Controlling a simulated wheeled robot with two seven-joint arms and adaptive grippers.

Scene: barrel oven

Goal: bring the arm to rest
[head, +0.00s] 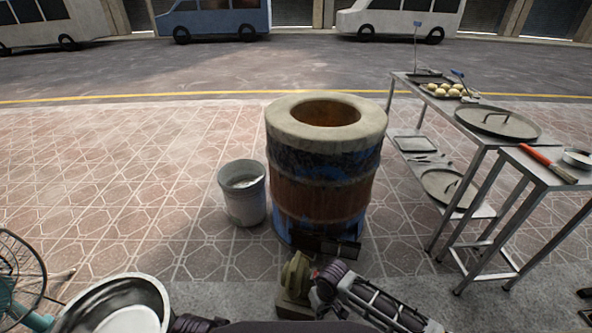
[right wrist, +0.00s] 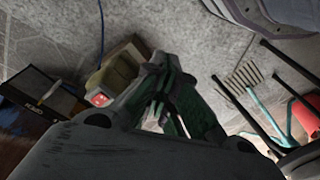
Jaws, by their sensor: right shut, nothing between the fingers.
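My right arm comes in at the bottom of the head view, and its gripper (head: 322,289) is low in front of the barrel oven (head: 325,180). In the right wrist view the fingers (right wrist: 163,62) are together and empty. They are close beside an olive-yellow device with a red button (right wrist: 122,66), which also shows in the head view (head: 295,275). I cannot tell whether they touch it. My left gripper is not in view; only a dark bit of arm shows at the bottom edge.
A white bucket (head: 243,195) stands left of the oven. A metal bowl (head: 112,300) and a fan (head: 20,270) are at the lower left. Metal tables (head: 515,160) with a lid (head: 497,122), dough balls (head: 448,90) and a red-handled tool (head: 540,158) stand right. Tiled floor lies between.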

